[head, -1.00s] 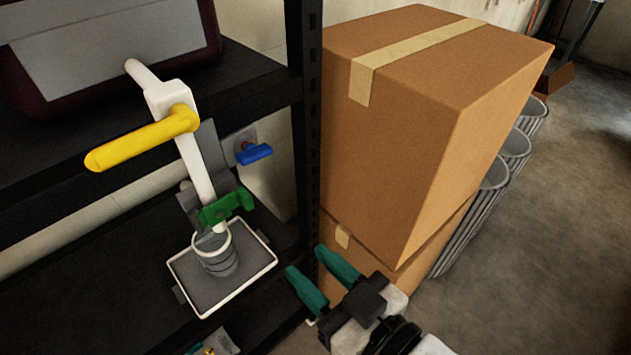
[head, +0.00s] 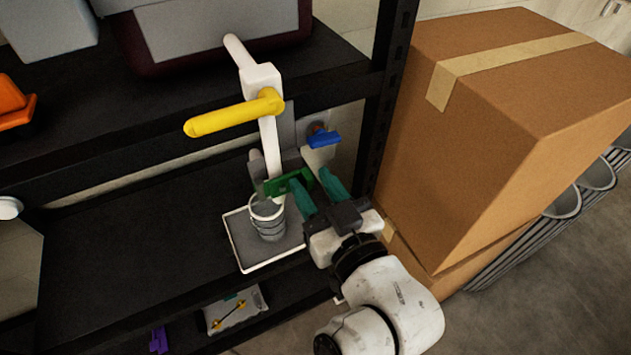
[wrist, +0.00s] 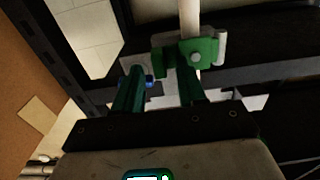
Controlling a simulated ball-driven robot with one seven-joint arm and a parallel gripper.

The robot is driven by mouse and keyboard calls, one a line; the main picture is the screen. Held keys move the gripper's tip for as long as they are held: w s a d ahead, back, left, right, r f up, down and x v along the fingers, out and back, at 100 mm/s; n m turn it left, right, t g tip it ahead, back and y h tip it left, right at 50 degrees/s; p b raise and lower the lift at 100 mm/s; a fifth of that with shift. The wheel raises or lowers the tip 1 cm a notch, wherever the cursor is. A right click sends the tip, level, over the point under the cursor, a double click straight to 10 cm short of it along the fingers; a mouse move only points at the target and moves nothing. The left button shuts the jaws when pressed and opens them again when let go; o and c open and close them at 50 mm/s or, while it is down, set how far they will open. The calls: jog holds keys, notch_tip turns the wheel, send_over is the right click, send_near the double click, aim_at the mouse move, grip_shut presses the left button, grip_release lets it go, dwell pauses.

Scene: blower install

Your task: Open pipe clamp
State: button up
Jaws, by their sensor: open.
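The green pipe clamp (head: 288,182) sits around the lower part of the white vertical pipe (head: 269,140), just above a grey ribbed cup (head: 268,222). It also shows in the wrist view (wrist: 198,52), ahead of my fingers. My gripper (head: 318,192) has teal fingers and is open, at the right of the clamp and very near it. In the wrist view, my gripper's fingers (wrist: 160,88) point toward the clamp, the right finger below it. I cannot tell whether a finger touches the clamp. Part of the clamp is hidden by a finger in the head view.
A yellow handle (head: 235,115) sticks out left from the pipe above the clamp. A blue valve handle (head: 324,139) is close behind my gripper. A white-rimmed tray (head: 243,262) holds the cup. A black shelf post (head: 388,90) and a large cardboard box (head: 500,130) stand at the right.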

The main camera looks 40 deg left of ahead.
grip_shut()
dwell(0.4)
dwell(0.4)
